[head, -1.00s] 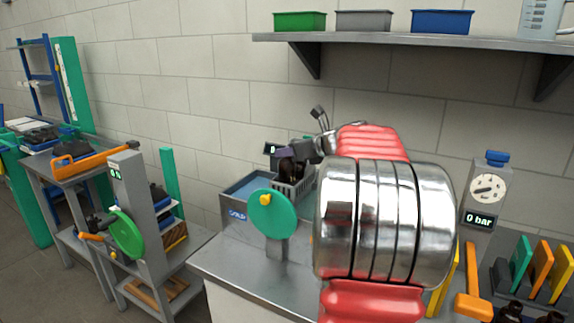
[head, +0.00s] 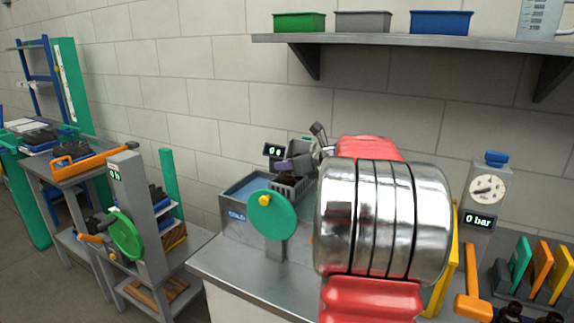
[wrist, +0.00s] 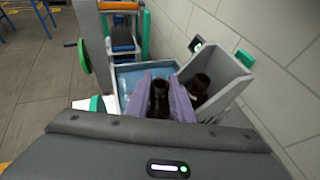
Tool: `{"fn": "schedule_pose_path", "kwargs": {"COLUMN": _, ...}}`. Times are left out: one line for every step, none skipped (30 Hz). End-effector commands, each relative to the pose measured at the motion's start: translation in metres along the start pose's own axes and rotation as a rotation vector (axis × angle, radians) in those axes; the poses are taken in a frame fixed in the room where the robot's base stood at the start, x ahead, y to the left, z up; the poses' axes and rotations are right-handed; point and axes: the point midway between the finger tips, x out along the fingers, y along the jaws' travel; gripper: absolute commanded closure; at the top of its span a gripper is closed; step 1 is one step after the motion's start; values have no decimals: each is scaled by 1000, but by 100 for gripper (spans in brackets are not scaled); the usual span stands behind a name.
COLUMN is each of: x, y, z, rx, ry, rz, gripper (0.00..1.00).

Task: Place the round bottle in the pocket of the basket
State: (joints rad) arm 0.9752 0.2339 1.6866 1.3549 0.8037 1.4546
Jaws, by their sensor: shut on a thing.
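My gripper (wrist: 160,97) has purple fingers and is shut on a dark brown bottle (wrist: 160,106), whose round neck and shoulder show in the wrist view. In the head view the purple gripper (head: 288,165) is just above the grey slotted basket (head: 288,189), at the far left of the bench. The held bottle is hidden there, and how deep it sits relative to the basket cannot be told. A second dark bottle (wrist: 200,87) stands right of the fingers in the wrist view, close beside them.
A blue water bath marked COLD (head: 238,202) adjoins the basket; its water (wrist: 135,80) shows in the wrist view. A green disc (head: 271,214) stands in front. A display (head: 273,151) is behind. A grey slab-sided part (wrist: 222,72) stands at right in the wrist view.

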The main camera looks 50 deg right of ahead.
Motion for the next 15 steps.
{"fn": "schedule_pose_path", "kwargs": {"x": 0, "y": 0, "z": -1, "rx": 1, "ry": 0, "rz": 0, "gripper": 78}}
{"fn": "schedule_pose_path", "kwargs": {"x": 0, "y": 0, "z": 0, "rx": 0, "ry": 0, "rz": 0, "gripper": 76}}
{"fn": "schedule_pose_path", "kwargs": {"x": 0, "y": 0, "z": 0, "rx": 0, "ry": 0, "rz": 0, "gripper": 73}}
{"fn": "schedule_pose_path", "kwargs": {"x": 0, "y": 0, "z": 0, "rx": 0, "ry": 0, "rz": 0, "gripper": 71}}
{"fn": "schedule_pose_path", "kwargs": {"x": 0, "y": 0, "z": 0, "rx": 0, "ry": 0, "rz": 0, "gripper": 69}}
{"fn": "schedule_pose_path", "kwargs": {"x": 0, "y": 0, "z": 0, "rx": 0, "ry": 0, "rz": 0, "gripper": 66}}
{"fn": "schedule_pose_path", "kwargs": {"x": 0, "y": 0, "z": 0, "rx": 0, "ry": 0, "rz": 0, "gripper": 64}}
{"fn": "schedule_pose_path", "kwargs": {"x": 0, "y": 0, "z": 0, "rx": 0, "ry": 0, "rz": 0, "gripper": 62}}
{"fn": "schedule_pose_path", "kwargs": {"x": 0, "y": 0, "z": 0, "rx": 0, "ry": 0, "rz": 0, "gripper": 61}}
{"fn": "schedule_pose_path", "kwargs": {"x": 0, "y": 0, "z": 0, "rx": 0, "ry": 0, "rz": 0, "gripper": 61}}
{"fn": "schedule_pose_path", "kwargs": {"x": 0, "y": 0, "z": 0, "rx": 0, "ry": 0, "rz": 0, "gripper": 61}}
{"fn": "schedule_pose_path", "kwargs": {"x": 0, "y": 0, "z": 0, "rx": 0, "ry": 0, "rz": 0, "gripper": 61}}
{"fn": "schedule_pose_path", "kwargs": {"x": 0, "y": 0, "z": 0, "rx": 0, "ry": 0, "rz": 1, "gripper": 61}}
{"fn": "schedule_pose_path", "kwargs": {"x": 0, "y": 0, "z": 0, "rx": 0, "ry": 0, "rz": 1, "gripper": 61}}
{"fn": "schedule_pose_path", "kwargs": {"x": 0, "y": 0, "z": 0, "rx": 0, "ry": 0, "rz": 0, "gripper": 61}}
